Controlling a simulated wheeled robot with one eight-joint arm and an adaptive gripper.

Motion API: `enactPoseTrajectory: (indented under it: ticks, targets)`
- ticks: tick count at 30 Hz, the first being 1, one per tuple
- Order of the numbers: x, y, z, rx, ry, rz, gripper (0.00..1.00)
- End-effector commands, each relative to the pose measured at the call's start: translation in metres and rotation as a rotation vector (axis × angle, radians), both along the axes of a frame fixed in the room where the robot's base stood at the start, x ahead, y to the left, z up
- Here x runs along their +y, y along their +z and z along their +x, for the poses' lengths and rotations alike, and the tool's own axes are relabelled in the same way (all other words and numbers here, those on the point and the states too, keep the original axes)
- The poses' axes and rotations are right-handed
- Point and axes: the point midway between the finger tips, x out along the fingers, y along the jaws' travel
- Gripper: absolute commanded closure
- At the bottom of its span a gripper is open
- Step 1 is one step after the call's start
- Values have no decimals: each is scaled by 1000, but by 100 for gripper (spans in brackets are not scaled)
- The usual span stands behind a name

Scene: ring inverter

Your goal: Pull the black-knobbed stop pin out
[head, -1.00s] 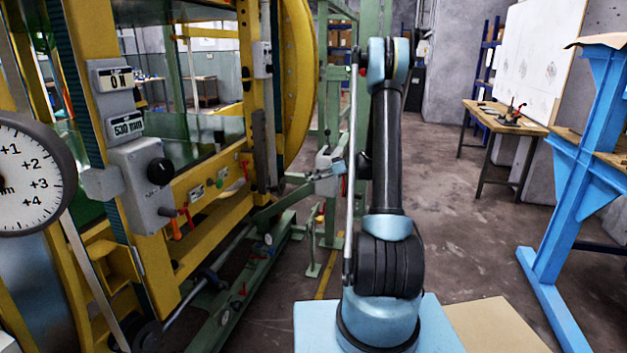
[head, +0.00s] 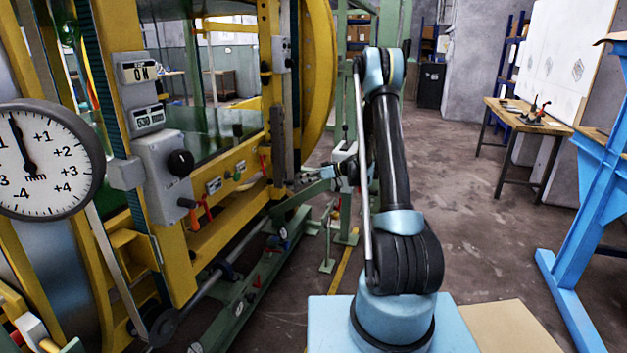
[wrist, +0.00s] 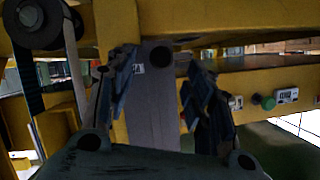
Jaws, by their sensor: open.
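In the wrist view my gripper (wrist: 160,98) is open, with one dark finger on each side of a grey upright plate (wrist: 160,110). A dark round spot (wrist: 160,62) on this plate lies between the fingers; I cannot tell whether it is the stop pin's black knob or a hole. No contact shows. In the head view my gripper (head: 327,172) is small, points left toward the yellow frame (head: 240,160), and its fingers are hard to make out. A black round knob (head: 180,163) sits on a grey control box (head: 158,165), left of my gripper.
A large dial (head: 45,160) stands at the left. Green rails (head: 240,290) run low along the machine. A blue stand (head: 590,190) is at the right, with a wooden table (head: 520,118) behind it.

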Motion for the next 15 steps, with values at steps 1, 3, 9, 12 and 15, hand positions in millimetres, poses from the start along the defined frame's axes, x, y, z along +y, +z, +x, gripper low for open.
enactPoseTrajectory:
  ticks: [1,3,9,12,15]
  targets:
    - [8,-3,1,0,2,0,51]
    - [18,-7,3,0,1,0,51]
    - [37,-15,8,-1,1,0,51]
    - [42,-17,9,0,0,0,51]
    - [44,-17,10,0,0,0,51]
